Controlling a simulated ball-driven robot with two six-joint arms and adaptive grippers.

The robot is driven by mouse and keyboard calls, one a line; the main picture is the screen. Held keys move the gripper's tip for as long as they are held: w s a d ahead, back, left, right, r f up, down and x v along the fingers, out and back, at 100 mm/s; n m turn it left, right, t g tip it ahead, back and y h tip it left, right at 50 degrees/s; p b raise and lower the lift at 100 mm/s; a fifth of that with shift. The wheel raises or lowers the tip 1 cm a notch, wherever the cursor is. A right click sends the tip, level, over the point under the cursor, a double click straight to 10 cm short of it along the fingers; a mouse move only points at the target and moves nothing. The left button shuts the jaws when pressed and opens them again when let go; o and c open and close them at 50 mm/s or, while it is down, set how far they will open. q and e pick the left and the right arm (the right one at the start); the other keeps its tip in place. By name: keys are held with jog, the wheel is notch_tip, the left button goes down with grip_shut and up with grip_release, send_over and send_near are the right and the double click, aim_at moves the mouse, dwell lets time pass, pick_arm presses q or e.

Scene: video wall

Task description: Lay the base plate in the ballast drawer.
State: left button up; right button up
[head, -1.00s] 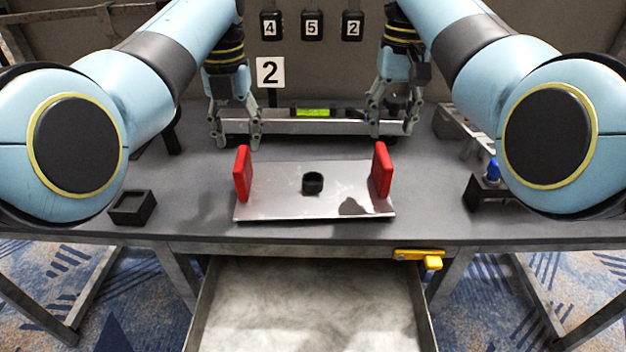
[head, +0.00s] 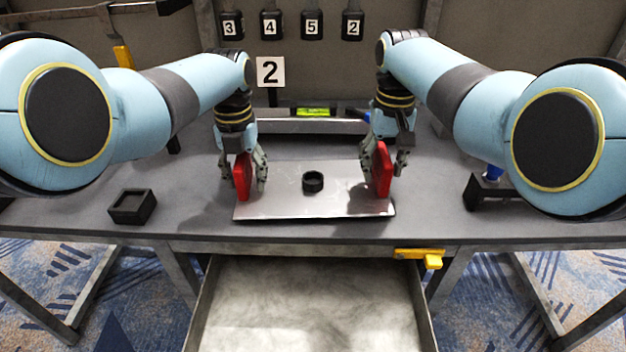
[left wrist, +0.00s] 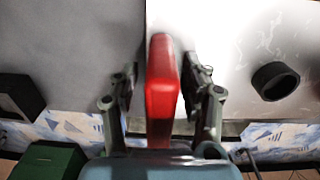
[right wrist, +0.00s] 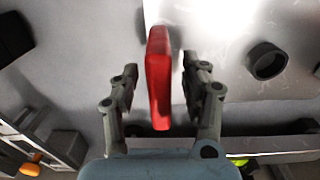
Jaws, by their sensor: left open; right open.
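The base plate (head: 280,206) is a flat metal sheet lying on the grey table, with a red upright handle at each end and a black ring in its middle. My left gripper (head: 249,180) is open, its fingers on either side of the left red handle (head: 241,177); in the left wrist view that handle (left wrist: 162,90) stands between the fingers with gaps. My right gripper (head: 384,176) is open around the right red handle (head: 382,170); the right wrist view shows that handle (right wrist: 158,80) between the fingers, apart from them. The ballast drawer (head: 310,300) is pulled out below the table front and looks empty.
A yellow latch (head: 420,257) sits on the table's front edge, right of the drawer's centre. A small black box (head: 132,206) stands at the left.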

pick_arm(q)
grip_shut()
pick_arm(e)
grip_shut()
pick_arm(q)
jog(key=shift+r, duration=0.15)
pick_arm(e)
jog(key=shift+r, duration=0.15)
